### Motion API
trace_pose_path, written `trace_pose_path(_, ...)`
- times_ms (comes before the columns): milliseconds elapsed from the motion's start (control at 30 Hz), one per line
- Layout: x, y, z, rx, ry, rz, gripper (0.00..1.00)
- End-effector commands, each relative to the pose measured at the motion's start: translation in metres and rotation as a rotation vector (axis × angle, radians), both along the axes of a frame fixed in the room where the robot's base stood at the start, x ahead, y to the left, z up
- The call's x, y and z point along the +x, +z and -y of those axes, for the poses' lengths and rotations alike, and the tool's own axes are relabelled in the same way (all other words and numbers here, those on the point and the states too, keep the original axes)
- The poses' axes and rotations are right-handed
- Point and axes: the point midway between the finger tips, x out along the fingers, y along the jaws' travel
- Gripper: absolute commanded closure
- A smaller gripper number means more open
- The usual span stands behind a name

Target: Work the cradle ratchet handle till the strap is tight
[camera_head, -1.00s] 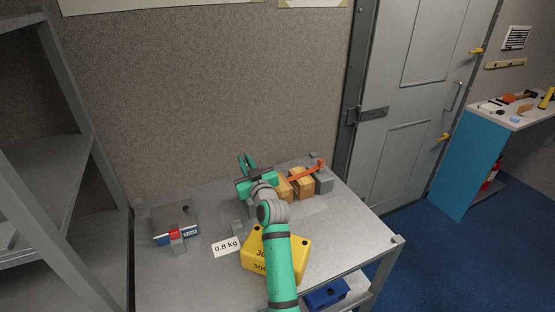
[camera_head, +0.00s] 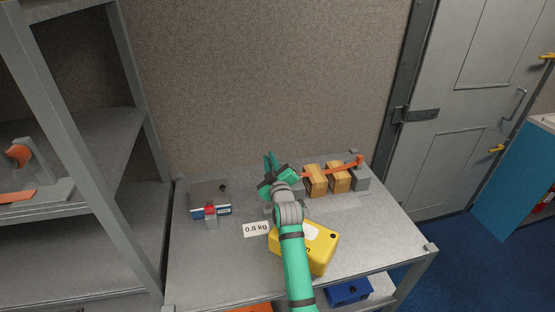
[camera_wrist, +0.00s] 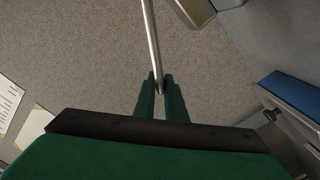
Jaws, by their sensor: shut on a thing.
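The cradle stands at the back of the grey bench, with wooden blocks (camera_head: 339,177) and a grey end block (camera_head: 361,178). An orange strap (camera_head: 341,164) runs over the blocks. In the head view, my gripper (camera_head: 269,161) is at the left end of this row, fingers pointing up and back. The ratchet there is mostly hidden behind my gripper and arm. In the wrist view, my fingers (camera_wrist: 160,88) are shut on a thin metal bar, the ratchet handle (camera_wrist: 152,35), which runs up out of the picture. How tight the strap is cannot be told.
A grey-and-blue box with a red part (camera_head: 210,200) sits left on the bench (camera_head: 205,265). A yellow block (camera_head: 318,251) and a 0.8 kg label (camera_head: 256,229) are in front, beside my arm. Metal shelving (camera_head: 75,140) stands at left, the wall behind.

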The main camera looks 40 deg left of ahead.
Motion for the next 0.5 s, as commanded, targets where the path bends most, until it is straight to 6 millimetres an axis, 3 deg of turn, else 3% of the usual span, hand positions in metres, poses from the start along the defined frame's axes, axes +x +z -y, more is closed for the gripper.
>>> trace_pose_path(433,-0.0030,-0.0008,-0.0022,-0.003,0.004,0.007,1.00)
trace_pose_path(500,-0.0029,-0.0007,-0.0020,-0.003,0.004,0.007,0.78)
